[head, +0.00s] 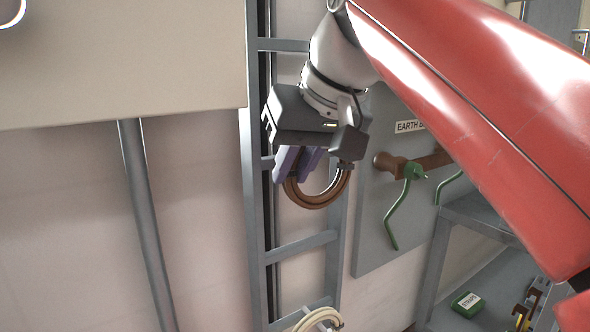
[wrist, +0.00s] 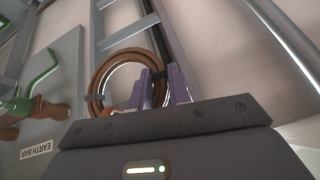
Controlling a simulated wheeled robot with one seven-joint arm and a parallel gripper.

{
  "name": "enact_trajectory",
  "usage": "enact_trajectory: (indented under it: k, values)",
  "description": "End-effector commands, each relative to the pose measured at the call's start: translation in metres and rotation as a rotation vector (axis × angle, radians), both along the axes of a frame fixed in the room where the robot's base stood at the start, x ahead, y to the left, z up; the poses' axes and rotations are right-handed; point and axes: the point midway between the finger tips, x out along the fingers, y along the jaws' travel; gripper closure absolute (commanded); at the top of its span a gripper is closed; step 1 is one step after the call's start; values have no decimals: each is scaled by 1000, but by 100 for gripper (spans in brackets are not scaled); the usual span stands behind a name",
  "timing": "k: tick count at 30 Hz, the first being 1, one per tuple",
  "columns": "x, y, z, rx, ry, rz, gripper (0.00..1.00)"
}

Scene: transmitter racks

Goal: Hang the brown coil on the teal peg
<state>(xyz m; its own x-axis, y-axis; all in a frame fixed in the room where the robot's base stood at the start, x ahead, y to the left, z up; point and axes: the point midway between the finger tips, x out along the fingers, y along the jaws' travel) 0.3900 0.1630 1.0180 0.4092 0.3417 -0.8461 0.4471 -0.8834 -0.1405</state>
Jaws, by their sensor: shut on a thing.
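The brown coil (head: 318,204) is a ring of several turns, held in my gripper (head: 299,166). The purple fingers are shut on the coil's edge, and the ring hangs off to the right of them, in front of the grey ladder-like rack. In the wrist view the coil (wrist: 95,82) shows as a nearly full ring left of the fingers of my gripper (wrist: 164,84). Where the fingers meet the coil is partly hidden. I cannot make out a teal peg in either view.
A grey board (head: 376,240) labelled EARTH BAR, with green bent handles (head: 394,220) and a brown bar, stands right of the coil. A cream coil (head: 316,318) hangs low on the rack (head: 300,246). A beige cabinet (head: 120,60) is at left; a green box (head: 467,303) lies lower right.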

Motion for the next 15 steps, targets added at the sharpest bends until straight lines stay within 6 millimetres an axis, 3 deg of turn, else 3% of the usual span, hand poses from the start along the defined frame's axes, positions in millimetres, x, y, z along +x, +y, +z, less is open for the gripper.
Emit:
enact_trajectory:
  k: [10,11,15]
  values:
    - [0,0,-3,1,-3,0,100]
    - [0,0,-2,0,-2,1,78]
    - [0,0,-2,1,-2,0,60]
